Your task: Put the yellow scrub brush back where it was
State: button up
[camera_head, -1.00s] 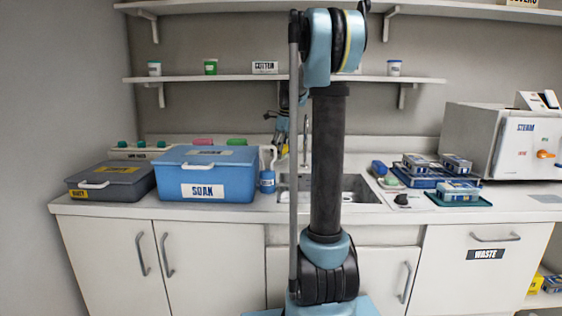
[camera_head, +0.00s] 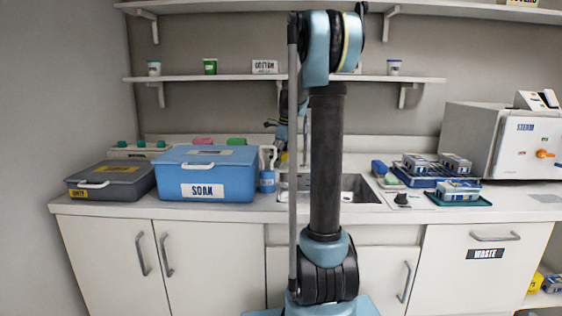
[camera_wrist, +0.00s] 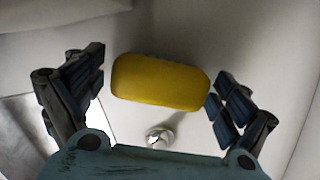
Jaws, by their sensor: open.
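The yellow scrub brush (camera_wrist: 160,82) shows in the wrist view as a rounded yellow block between my gripper's spread fingers. My gripper (camera_wrist: 158,103) is open, with a visible gap on the left of the brush. On the right, the finger is close to the brush's edge, and I cannot tell whether they touch. The brush appears to be over or on a pale surface.
A blue SOAK box (camera_head: 222,191) and a grey lidded box (camera_head: 108,192) stand left of the sink. To the right are blue trays with packs (camera_head: 457,185) and a steam unit (camera_head: 500,140). A shelf (camera_head: 230,78) runs above. A round metal piece (camera_wrist: 160,136) lies below the brush in the wrist view.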

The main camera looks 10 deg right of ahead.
aim_at(285, 154)
jog(key=shift+r, duration=0.1)
notch_tip(285, 154, up, 12)
jog(key=s+d, duration=0.1)
jog(key=shift+d, duration=0.25)
dwell(0.4)
